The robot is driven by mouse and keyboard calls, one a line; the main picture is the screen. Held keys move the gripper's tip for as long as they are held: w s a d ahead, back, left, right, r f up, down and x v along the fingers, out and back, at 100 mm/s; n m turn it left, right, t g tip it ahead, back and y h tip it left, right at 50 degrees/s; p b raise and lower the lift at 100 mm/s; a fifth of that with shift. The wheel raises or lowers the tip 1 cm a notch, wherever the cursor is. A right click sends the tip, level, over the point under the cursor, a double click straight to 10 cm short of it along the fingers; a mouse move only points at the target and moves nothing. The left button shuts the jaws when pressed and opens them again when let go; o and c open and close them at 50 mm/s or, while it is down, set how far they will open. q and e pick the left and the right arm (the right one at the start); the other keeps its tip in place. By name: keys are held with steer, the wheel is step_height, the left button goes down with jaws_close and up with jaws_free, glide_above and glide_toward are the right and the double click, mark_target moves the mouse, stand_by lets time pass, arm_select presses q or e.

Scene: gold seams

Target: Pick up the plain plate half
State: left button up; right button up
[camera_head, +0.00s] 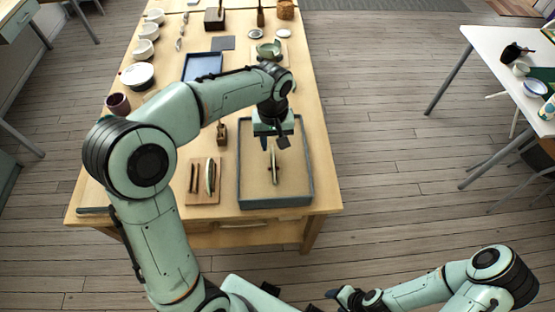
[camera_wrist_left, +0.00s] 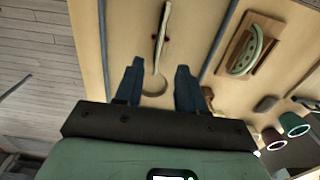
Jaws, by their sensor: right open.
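A thin pale plate half (camera_head: 274,166) stands edge-on in the grey-rimmed sand-coloured tray (camera_head: 309,160); it also shows at the top of the left wrist view (camera_wrist_left: 163,28). A second half-round piece (camera_head: 210,178) is on the small wooden board (camera_head: 203,199), and shows pale with a greenish edge in the wrist view (camera_wrist_left: 246,54). I cannot tell for sure which half is plain. My right gripper (camera_head: 346,297) is open, away from the table.
A blue tray (camera_head: 203,66), white bowls (camera_head: 138,75) and a dark red cup (camera_head: 118,104) stand farther back on the table. A small wooden block-like tool (camera_head: 222,133) is left of the tray. Another white table (camera_head: 495,50) is at the right, across open floor.

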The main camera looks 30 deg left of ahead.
arm_select(q)
glide_above(273, 164)
step_height(273, 164, down, 6)
steer(key=shift+s+d+f, duration=0.1)
steer(key=shift+f, duration=2.75)
steer(key=shift+f+b, duration=0.25)
steer(key=shift+b, duration=0.1)
steer(key=shift+w, duration=0.2)
steer(key=shift+c, duration=0.3)
jaws_close()
